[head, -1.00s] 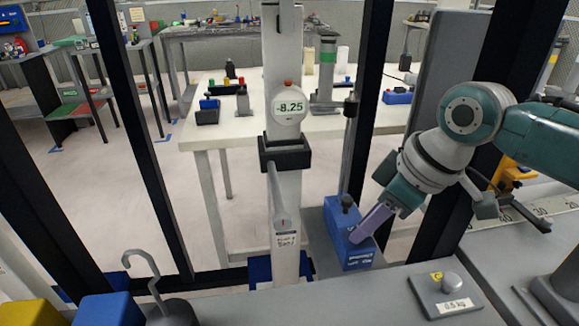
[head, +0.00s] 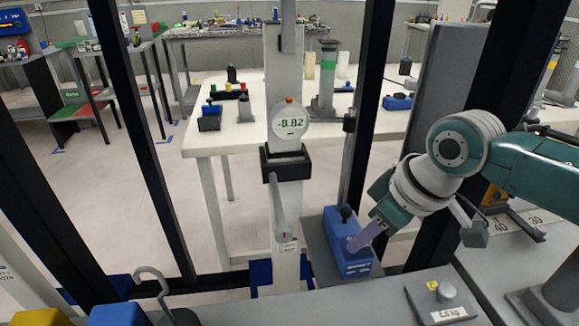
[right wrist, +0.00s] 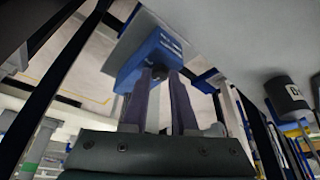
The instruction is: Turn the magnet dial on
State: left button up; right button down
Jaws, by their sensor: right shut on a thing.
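The magnet is a blue box (head: 345,262) with white lettering and a black knob on top (head: 346,212), standing on a grey ledge by the dark frame post. My right gripper (head: 358,243) reaches in from the right, its purple fingers at the box's front face. In the right wrist view, the two fingers (right wrist: 160,85) close around a small dark part against the blue box (right wrist: 148,58). The dial itself is mostly hidden between the fingers, so its setting cannot be read. My left gripper is not in view.
A pale column carries a round gauge (head: 290,120) reading about -9.82 and a lever (head: 280,210). A weight plate (head: 440,300) lies on the grey counter, with a hook (head: 152,280) at the lower left. Black posts stand either side.

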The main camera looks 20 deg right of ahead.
jog(key=m+p, duration=0.1)
jog(key=m+h+p, duration=0.1)
jog(key=m+p, duration=0.1)
jog(key=shift+s+a+r+m+p, duration=0.1)
jog(key=shift+a+r+m+p, duration=0.2)
jog(key=shift+p, duration=0.1)
jog(key=m+h+p, duration=0.1)
jog(key=m, duration=0.1)
jog(key=shift+a+f+m+h+p, duration=0.1)
jog(key=shift+f+m+h+p, duration=0.05)
jog(key=shift+m+h+p, duration=0.2)
jog(key=shift+a+f+m+h, duration=0.1)
jog(key=shift+m+h, duration=0.15)
jog(key=shift+m, duration=0.7)
jog(key=shift+m+h, duration=0.3)
jog(key=shift+m, duration=0.6)
jog(key=shift+w+a+f+m+h, duration=0.15)
jog(key=shift+m+h, duration=0.25)
jog(key=shift+m, duration=0.5)
jog(key=m+g+b, duration=0.1)
jog(key=m+b, duration=0.1)
jog(key=m, duration=0.1)
jog(key=shift+w+g+h, duration=0.1)
jog(key=shift+g+h, duration=0.2)
jog(key=shift+h, duration=0.1)
jog(key=shift+m, duration=0.8)
